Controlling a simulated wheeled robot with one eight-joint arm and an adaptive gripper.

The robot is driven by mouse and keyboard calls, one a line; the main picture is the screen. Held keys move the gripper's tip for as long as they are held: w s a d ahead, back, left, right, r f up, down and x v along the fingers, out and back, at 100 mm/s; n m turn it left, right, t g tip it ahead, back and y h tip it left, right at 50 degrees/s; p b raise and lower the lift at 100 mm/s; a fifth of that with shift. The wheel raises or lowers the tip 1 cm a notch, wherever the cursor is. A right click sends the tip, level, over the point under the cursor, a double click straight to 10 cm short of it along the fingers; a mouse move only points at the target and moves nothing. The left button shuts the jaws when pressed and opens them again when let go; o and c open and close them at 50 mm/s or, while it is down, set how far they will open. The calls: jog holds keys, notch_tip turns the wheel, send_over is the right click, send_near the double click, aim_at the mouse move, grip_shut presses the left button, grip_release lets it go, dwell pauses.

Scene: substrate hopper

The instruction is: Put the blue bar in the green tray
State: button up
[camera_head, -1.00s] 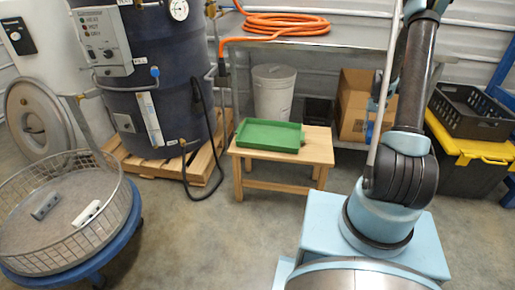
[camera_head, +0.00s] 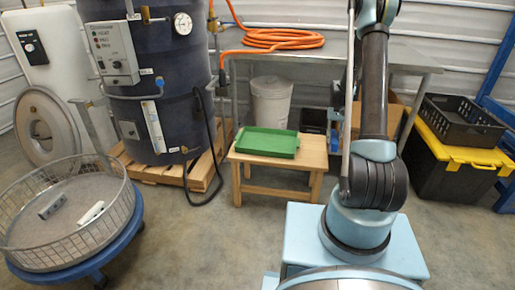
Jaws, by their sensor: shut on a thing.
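The green tray (camera_head: 268,142) lies flat and empty on a low wooden stool (camera_head: 276,165) in the middle of the view. It is shallow, with low walls. My arm rises at the right and leaves the top of the picture, so my gripper is out of view. I cannot make out the blue bar in this view.
A round wire basket (camera_head: 122,215) on a blue wheeled base stands at left, holding a grey piece (camera_head: 52,207) and a white piece (camera_head: 91,213). A dark drum (camera_head: 180,100) stands behind on a pallet. A metal table (camera_head: 415,62) is behind the stool. The floor before the stool is clear.

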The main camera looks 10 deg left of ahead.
jog(key=shift+a, duration=0.35)
jog(key=w+a+f+m+t+y, duration=0.1)
jog(key=w+a+m+y, duration=0.1)
jog(key=w+a+m, duration=0.3)
jog(key=w+a+f+m+y, duration=0.1)
jog(key=w+a+m, duration=0.15)
jog(key=a, duration=0.45)
jog(key=m+t+y, duration=0.2)
jog(key=m+t, duration=0.2)
jog(key=m, duration=0.7)
send_over(276, 145)
jog(key=d, duration=0.2)
jog(key=shift+h, duration=0.3)
jog(key=shift+a+f, duration=0.1)
jog(key=shift+f, duration=4.65)
jog(key=o, duration=1.2)
jog(key=shift+c, duration=0.2)
